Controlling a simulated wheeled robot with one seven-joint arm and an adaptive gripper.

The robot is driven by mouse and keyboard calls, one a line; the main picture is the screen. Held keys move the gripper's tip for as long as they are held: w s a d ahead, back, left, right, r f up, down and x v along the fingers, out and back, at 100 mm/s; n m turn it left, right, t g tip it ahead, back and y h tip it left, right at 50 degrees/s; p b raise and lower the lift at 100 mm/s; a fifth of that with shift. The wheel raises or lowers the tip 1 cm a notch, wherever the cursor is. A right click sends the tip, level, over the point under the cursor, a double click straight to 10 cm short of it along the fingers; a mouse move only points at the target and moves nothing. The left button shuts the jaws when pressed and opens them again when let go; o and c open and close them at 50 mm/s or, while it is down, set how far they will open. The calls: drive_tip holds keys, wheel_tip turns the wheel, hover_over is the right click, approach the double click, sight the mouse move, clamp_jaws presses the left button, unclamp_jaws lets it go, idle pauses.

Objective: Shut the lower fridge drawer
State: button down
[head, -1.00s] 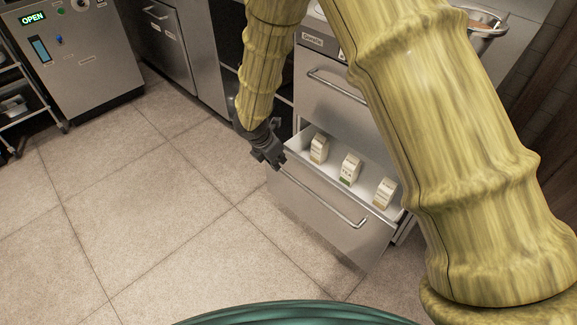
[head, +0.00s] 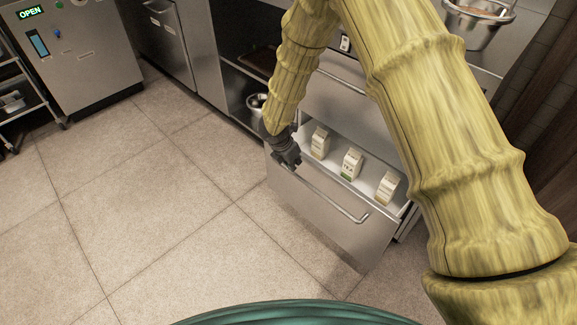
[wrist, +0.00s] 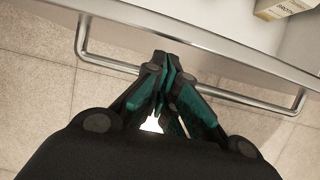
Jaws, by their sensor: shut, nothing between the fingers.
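The lower fridge drawer (head: 330,222) stands pulled open, with a grey front and a long bar handle (head: 335,200). Three cartons stand in it: one at the left (head: 320,142), one in the middle (head: 351,164) and one at the right (head: 387,187). My gripper (head: 291,163) is at the drawer's front top edge, near the handle's left end. In the wrist view its shut, empty fingers (wrist: 163,72) overlap the handle bar (wrist: 240,98); I cannot tell whether they touch it. A carton (wrist: 285,8) shows partly at the top right there.
The closed upper drawer (head: 345,100) is above, partly hidden by my arm. An open shelf with a metal pot (head: 257,101) is to its left. A metal bowl (head: 478,25) stands at the top right. The tiled floor (head: 150,220) is clear.

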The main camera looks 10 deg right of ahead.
drive_tip(key=shift+w+d, duration=0.2)
drive_tip(key=shift+d, duration=0.1)
